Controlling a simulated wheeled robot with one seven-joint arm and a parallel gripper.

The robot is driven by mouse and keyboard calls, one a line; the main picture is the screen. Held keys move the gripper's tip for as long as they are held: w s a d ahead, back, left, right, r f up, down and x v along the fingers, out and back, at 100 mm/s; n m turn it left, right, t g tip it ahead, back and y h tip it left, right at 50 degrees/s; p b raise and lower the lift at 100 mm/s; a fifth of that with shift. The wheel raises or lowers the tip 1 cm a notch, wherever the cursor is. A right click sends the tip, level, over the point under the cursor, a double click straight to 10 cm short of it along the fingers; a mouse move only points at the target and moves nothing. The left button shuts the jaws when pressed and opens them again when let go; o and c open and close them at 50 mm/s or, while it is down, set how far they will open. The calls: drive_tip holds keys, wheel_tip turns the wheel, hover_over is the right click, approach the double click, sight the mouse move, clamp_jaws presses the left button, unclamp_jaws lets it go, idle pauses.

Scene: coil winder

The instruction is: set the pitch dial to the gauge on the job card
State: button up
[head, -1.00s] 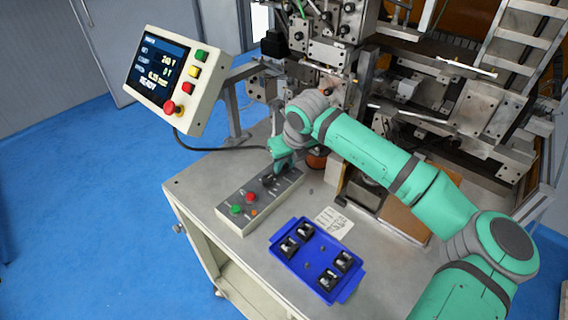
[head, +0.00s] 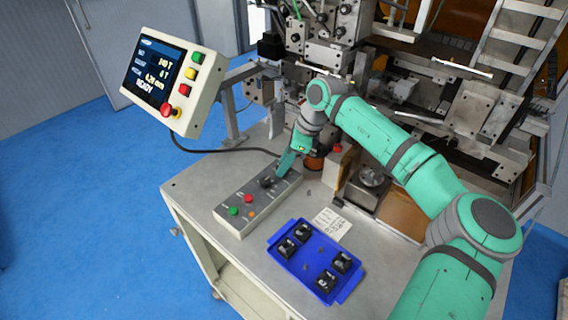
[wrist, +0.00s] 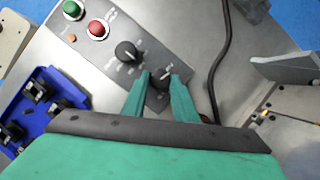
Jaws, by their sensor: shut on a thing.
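The grey control box (head: 238,213) stands on the table, with a near black knob (head: 266,181) and a second black knob at its far end. In the wrist view that end knob (wrist: 160,82) sits between the two green fingers of my gripper (wrist: 160,84), which is shut on it. In the head view my gripper (head: 285,165) comes down on the far end of the box and hides the end knob. The job card (head: 332,224) lies behind the blue tray; its writing is too small to read. The display (head: 158,72) seems to show 0.20 mm above READY.
The box also has a green button (wrist: 73,9), a red button (wrist: 97,30) and a small orange lamp (wrist: 71,38). The blue tray (head: 303,273) holds several black parts. A black cable (wrist: 224,60) runs beside the box. The winder machine (head: 330,60) rises behind.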

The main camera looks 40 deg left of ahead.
drive_tip(key=shift+w+a+n+g+h, duration=0.1)
drive_tip(key=shift+n+g+h, duration=0.25)
drive_tip(key=shift+n, duration=0.85)
drive_tip(key=o, duration=1.1)
drive_tip(key=shift+c, duration=0.2)
drive_tip(key=v, duration=1)
drive_tip(key=shift+w+r, duration=0.2)
drive_tip(key=shift+r, duration=0.1)
